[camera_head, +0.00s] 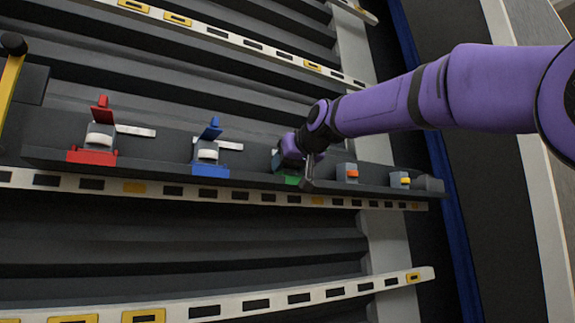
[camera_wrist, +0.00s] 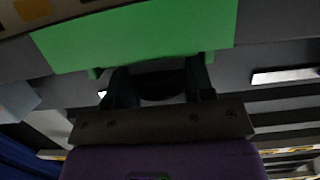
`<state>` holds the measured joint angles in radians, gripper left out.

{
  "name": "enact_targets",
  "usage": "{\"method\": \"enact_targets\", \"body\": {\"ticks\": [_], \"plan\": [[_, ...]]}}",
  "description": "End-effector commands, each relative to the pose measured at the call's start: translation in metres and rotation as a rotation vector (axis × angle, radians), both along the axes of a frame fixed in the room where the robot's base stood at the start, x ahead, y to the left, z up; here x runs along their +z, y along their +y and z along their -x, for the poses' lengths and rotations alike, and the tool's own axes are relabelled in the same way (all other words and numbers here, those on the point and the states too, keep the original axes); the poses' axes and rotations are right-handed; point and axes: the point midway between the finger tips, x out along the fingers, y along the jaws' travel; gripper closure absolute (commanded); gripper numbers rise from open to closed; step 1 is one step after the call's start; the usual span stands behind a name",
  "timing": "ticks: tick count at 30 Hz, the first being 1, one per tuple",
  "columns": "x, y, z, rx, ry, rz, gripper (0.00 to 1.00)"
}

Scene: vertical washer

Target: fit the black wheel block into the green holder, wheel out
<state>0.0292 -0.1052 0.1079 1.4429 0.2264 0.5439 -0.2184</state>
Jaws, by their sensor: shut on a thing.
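The green holder (camera_head: 291,180) sits on the dark shelf and is mostly covered by my gripper (camera_head: 293,158). In the wrist view the green holder (camera_wrist: 150,35) fills the upper middle as a broad green face. My gripper's two dark fingers (camera_wrist: 157,82) reach up to its lower edge. A dark rounded piece, which looks like the black wheel block (camera_wrist: 160,88), is between the fingers, in shadow. My gripper is shut on it. How far the block is inside the holder, and which way its wheel faces, I cannot tell.
To the left on the shelf (camera_head: 130,160) stand a blue holder (camera_head: 210,168) and a red holder (camera_head: 92,156), each with a white wheel and raised lever. To the right are small grey blocks with orange (camera_head: 351,174) and yellow (camera_head: 404,180) parts. A slotted white rail (camera_head: 230,196) runs in front.

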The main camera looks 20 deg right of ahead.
Motion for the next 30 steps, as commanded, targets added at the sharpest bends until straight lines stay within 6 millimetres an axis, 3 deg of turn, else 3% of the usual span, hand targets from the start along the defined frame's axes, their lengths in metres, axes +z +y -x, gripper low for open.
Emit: {"method": "enact_targets", "body": {"ticks": [2,3,6,17,23,30], "plan": [[-0.002,0.0,0.0,0.0,0.0,0.0,0.77],[-0.002,0.0,0.0,0.0,0.0,0.0,0.49],[-0.002,0.0,0.0,0.0,0.0,0.0,0.26],[0.001,0.0,0.0,0.0,0.0,0.0,0.26],[0.01,-0.005,0.028,0.0,-0.003,0.0,0.26],[0.024,-0.014,0.073,0.0,-0.003,-0.001,0.26]]}}
